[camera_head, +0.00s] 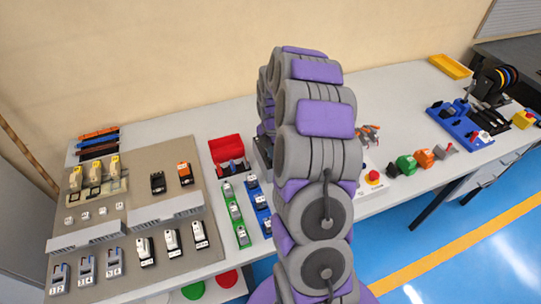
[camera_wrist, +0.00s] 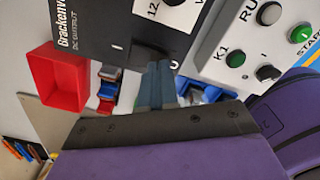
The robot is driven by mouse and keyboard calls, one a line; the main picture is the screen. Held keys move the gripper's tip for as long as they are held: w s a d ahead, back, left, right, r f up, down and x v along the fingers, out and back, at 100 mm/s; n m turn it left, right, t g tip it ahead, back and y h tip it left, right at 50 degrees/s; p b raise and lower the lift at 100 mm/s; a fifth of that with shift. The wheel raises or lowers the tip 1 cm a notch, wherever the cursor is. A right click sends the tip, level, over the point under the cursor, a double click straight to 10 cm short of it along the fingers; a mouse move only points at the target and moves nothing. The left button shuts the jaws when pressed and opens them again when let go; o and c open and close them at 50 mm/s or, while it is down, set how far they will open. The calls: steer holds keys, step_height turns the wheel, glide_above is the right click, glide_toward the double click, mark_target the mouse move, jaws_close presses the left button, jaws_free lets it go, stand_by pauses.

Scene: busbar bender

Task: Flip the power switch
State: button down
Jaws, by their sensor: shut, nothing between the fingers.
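In the wrist view a dark power supply box (camera_wrist: 95,38) with "DC OUTPUT" lettering and a white dial label is at the top. A white "I" mark and what looks like an "O" mark show along its lower front.
A light control panel (camera_wrist: 235,50) with buttons and a "K1" label stands close on the right in the wrist view. A red bin (camera_wrist: 58,80) is on the left. In the head view, a component board (camera_head: 130,180) is left and a blue fixture (camera_head: 462,125) far right.

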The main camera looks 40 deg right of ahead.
steer(key=shift+f, duration=0.5)
steer(key=shift+r, duration=0.1)
steer(key=shift+r+p, duration=1.85)
steer(key=shift+r, duration=1.6)
